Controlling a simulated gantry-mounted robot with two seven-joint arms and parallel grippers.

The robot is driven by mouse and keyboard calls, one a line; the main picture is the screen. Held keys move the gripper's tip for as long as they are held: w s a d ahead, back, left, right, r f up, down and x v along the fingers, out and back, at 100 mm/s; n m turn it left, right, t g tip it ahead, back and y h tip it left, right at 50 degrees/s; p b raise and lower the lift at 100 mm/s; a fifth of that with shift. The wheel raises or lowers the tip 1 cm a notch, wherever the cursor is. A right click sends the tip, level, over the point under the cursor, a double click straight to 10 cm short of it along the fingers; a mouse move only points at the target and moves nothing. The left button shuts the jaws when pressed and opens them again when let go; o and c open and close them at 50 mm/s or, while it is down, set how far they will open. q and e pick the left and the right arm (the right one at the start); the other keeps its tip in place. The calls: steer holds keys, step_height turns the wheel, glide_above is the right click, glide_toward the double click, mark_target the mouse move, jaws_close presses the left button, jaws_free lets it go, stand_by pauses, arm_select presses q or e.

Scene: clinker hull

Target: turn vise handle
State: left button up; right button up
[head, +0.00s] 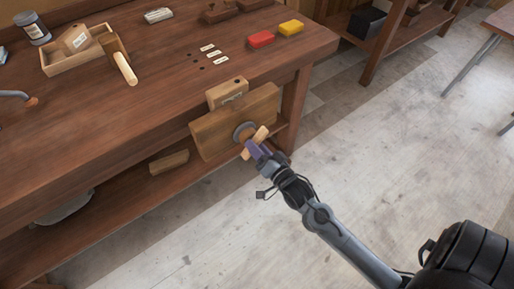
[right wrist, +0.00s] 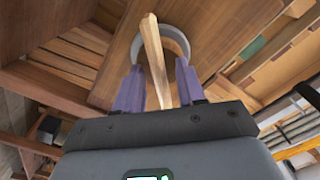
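The vise is on the front edge of the workbench, with a wide wooden jaw (head: 215,137), a round grey hub (head: 244,132) and a wooden bar handle (head: 261,134). The handle lies aslant in the head view. My right gripper (head: 257,149) is at the handle, its purple fingers pointing at the vise. In the right wrist view the handle (right wrist: 154,50) runs between the two fingers of the right gripper (right wrist: 158,85), with narrow gaps on both sides. The grey hub (right wrist: 178,42) shows behind it. My left gripper is not in view.
The workbench (head: 120,115) holds a wooden tray (head: 57,66), a mallet (head: 122,64), a red block (head: 261,39) and a yellow block (head: 291,28). A wood block (head: 169,162) lies on the lower shelf. The floor (head: 390,130) on the right is clear.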

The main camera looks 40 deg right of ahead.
jaws_close()
stand_by(0.3)
steer(key=m+p, duration=0.4)
steer(key=p, duration=0.1)
steer(key=m+p, duration=0.4)
steer(key=p, duration=0.2)
steer(key=shift+r+m, duration=0.2)
steer(key=shift+m, duration=0.2)
steer(key=shift+p, duration=0.3)
